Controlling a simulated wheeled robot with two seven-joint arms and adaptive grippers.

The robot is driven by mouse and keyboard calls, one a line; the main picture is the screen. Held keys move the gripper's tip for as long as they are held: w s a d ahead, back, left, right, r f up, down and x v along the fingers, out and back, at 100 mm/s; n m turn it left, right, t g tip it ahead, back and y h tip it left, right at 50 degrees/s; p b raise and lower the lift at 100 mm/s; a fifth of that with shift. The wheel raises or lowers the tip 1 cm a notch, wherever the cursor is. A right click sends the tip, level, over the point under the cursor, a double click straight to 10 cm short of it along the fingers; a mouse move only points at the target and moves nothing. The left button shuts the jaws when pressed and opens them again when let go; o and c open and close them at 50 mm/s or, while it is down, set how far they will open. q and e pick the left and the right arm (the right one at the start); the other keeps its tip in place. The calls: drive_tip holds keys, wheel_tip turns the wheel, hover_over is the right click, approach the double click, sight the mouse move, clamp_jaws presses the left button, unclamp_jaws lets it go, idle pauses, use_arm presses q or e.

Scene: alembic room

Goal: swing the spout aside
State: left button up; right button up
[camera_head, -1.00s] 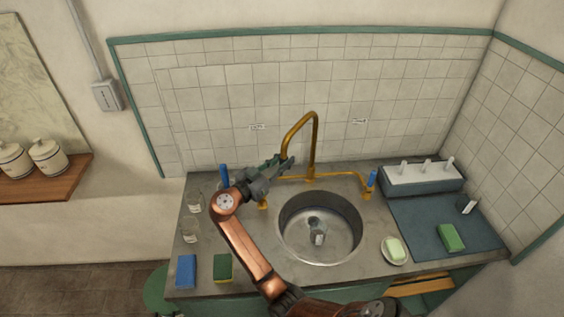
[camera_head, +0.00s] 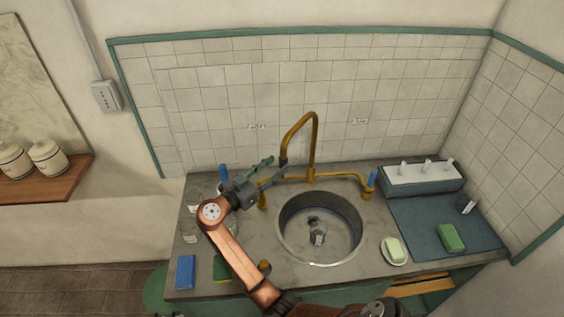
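The brass spout (camera_head: 314,140) rises from the tap body behind the round sink (camera_head: 346,254). It arches to the left, with its outlet end hanging over the left rear of the basin. The blue-handled tap (camera_head: 371,178) stands at the right, and another blue handle (camera_head: 223,172) stands at the left behind my gripper. My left gripper is not in view.
A glass (camera_head: 318,238) lies in the sink. Drinking glasses stand at the counter's left, partly behind my arm. A blue sponge (camera_head: 186,271) lies in front. A soap dish (camera_head: 394,250), a blue mat (camera_head: 418,239) and a rack (camera_head: 421,180) are at the right.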

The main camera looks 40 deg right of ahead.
drive_tip(key=s+a, duration=0.1)
drive_tip(key=a, duration=0.6)
drive_tip(key=shift+s+a, duration=0.15)
drive_tip(key=shift+a, duration=0.15)
